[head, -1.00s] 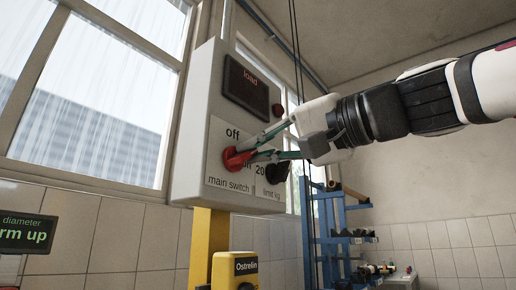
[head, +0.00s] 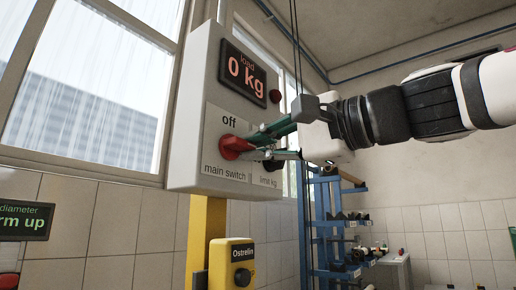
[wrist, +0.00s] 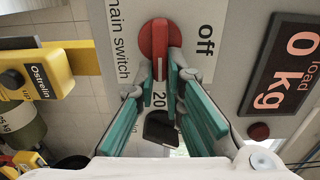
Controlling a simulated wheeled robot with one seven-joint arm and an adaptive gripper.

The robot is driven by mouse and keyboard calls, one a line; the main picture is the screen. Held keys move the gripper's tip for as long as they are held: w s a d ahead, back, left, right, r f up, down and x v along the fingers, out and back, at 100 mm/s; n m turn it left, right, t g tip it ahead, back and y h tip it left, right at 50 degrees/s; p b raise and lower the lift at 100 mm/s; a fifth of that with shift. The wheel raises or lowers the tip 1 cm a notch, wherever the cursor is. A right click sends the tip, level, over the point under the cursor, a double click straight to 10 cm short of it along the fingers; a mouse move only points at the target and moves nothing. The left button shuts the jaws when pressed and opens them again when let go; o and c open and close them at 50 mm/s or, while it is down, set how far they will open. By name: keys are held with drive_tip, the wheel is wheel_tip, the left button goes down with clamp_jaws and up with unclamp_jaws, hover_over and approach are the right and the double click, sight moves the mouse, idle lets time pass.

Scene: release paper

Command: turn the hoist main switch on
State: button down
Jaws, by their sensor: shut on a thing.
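The red main switch knob (head: 236,147) sits on the front of a grey control box (head: 207,100), above the label "main switch" and below the word "off". In the wrist view the knob (wrist: 154,38) shows its handle along the picture's vertical, crosswise to the upright of the label text. My gripper (head: 256,143) reaches in from the right and is shut on the knob's handle, its green finger pads on either side. The load display (head: 246,74) on the box is lit and reads "0 kg". Lettering beside the knob is partly hidden by the fingers.
A black limit knob (wrist: 161,128) sits close beside the red one, under my fingers. A small dark red lamp or button (head: 275,96) is near the display. A yellow post carries an Ostrelin box (head: 233,264) below. A blue rack (head: 328,225) stands behind to the right.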

drive_tip(key=shift+f, duration=0.1)
idle(0.3)
drive_tip(key=c, duration=1.7)
unclamp_jaws()
drive_tip(key=shift+d, duration=0.1)
drive_tip(key=v, duration=1.2)
